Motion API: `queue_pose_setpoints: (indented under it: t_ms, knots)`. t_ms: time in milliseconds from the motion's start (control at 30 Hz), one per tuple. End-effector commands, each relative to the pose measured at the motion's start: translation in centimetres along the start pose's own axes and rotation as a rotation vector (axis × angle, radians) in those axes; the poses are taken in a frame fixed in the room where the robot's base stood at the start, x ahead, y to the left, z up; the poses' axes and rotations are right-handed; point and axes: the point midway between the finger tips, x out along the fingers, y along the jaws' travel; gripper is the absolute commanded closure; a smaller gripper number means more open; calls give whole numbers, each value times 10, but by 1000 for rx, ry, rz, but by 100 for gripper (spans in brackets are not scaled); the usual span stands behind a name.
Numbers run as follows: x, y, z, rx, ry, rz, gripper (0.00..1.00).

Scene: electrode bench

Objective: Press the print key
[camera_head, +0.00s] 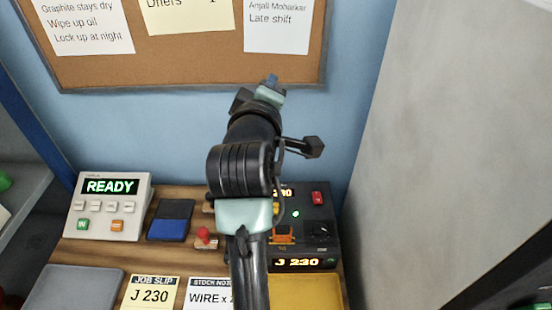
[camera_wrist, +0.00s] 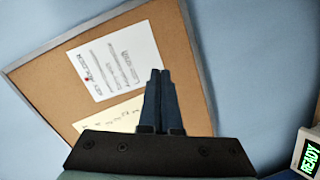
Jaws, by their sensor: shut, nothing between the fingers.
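The white console (camera_head: 110,205) at the left of the bench has a display (camera_head: 110,187) with green text READY. Below it are several small keys, a green key (camera_head: 82,224) and an orange key (camera_head: 117,225). Their labels are too small to read, so I cannot tell which is the print key. A corner of the console (camera_wrist: 300,165) also shows in the wrist view. My gripper (camera_head: 271,79) is raised in front of the pinboard, well above the bench. In the wrist view its dark blue fingers (camera_wrist: 160,76) are together and empty.
A black machine (camera_head: 322,215) with a red key and a J 230 display stands at the right, partly hidden by my arm. A blue pad (camera_head: 169,229), a red knob (camera_head: 203,234), a grey tray (camera_head: 40,290), a job slip (camera_head: 150,293) and a yellow tray (camera_head: 338,290) are on the bench.

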Motion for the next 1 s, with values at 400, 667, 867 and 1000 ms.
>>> queue_pose_setpoints:
  t_ms: [400,667,867,1000]
  knots:
    - [9,-170,86,-977,-192,-674,100]
    - [5,-184,96,-1052,-186,-728,100]
    - [5,-184,96,-1049,-186,-725,100]
    - [6,-188,97,-1048,-186,-724,100]
